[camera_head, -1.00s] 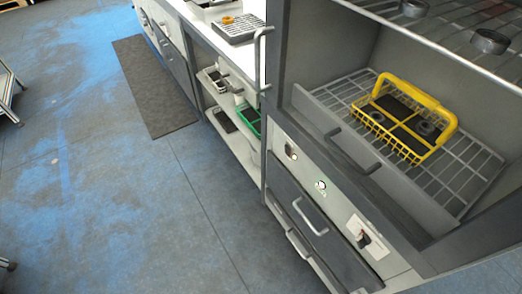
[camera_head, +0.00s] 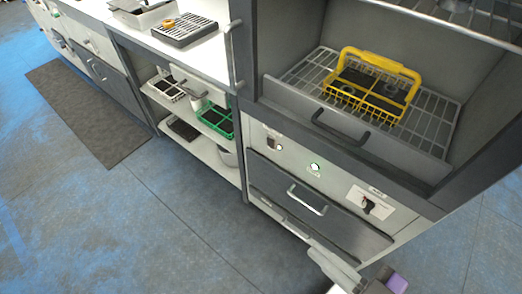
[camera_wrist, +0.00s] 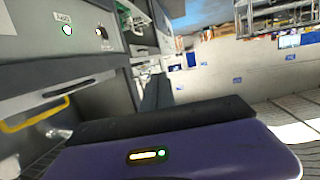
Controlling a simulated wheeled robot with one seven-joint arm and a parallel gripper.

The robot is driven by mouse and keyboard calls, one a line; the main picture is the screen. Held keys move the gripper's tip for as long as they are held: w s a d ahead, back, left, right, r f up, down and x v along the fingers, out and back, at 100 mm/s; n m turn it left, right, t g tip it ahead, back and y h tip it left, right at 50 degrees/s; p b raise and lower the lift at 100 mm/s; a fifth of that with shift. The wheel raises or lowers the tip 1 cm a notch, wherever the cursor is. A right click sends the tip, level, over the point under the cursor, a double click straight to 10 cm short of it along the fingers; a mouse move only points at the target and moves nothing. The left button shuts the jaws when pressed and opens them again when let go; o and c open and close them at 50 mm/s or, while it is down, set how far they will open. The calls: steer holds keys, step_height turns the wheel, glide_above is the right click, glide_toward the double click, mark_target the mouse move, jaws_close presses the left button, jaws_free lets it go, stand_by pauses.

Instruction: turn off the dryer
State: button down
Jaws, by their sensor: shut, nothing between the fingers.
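The dryer is the grey cabinet (camera_head: 270,95) on the right of the head view. Its chamber is open. A pale control panel (camera_head: 340,183) runs below the chamber. It carries a black switch (camera_head: 368,205) on a white plate, a round lit button (camera_head: 314,167) with a greenish glow, and a dark knob-like control (camera_head: 272,142). My gripper (camera_head: 335,268) shows partly at the bottom edge, shut and empty, below and apart from the panel. The wrist view shows a purple housing of mine close up; the fingertips cannot be made out there.
A yellow basket (camera_head: 346,60) stands on the wire rack (camera_head: 440,115) in the chamber. A drawer with a handle (camera_head: 307,200) lies below the panel. A white counter (camera_head: 160,40) and shelf with a green tray (camera_head: 216,120) stand left. Floor at left is open.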

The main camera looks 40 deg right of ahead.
steer(key=w+a+f+n+g+b, duration=0.1)
steer(key=w+a+f+n+b, duration=0.25)
steer(key=w+f, duration=0.7)
steer(key=w+a+f+n+g+h+b, duration=0.1)
steer(key=w+a+f+n+b, duration=0.2)
steer(key=w+f, duration=0.75)
steer(key=w+a+f+n+g+b, duration=0.1)
steer(key=w+a+f+b, duration=0.3)
steer(key=w+f, duration=0.6)
steer(key=w+d+r+g+h+b, duration=0.2)
steer(key=w+d+r+h+b, duration=0.2)
steer(key=w+d+h, duration=0.55)
steer(key=s+d+r+m+g+h, duration=0.5)
steer(key=s+r+g+h, duration=0.1)
steer(key=h, duration=0.3)
steer(key=shift+s+r+g, duration=0.3)
steer(key=shift+s+r, duration=0.2)
steer(key=shift+s, duration=0.4)
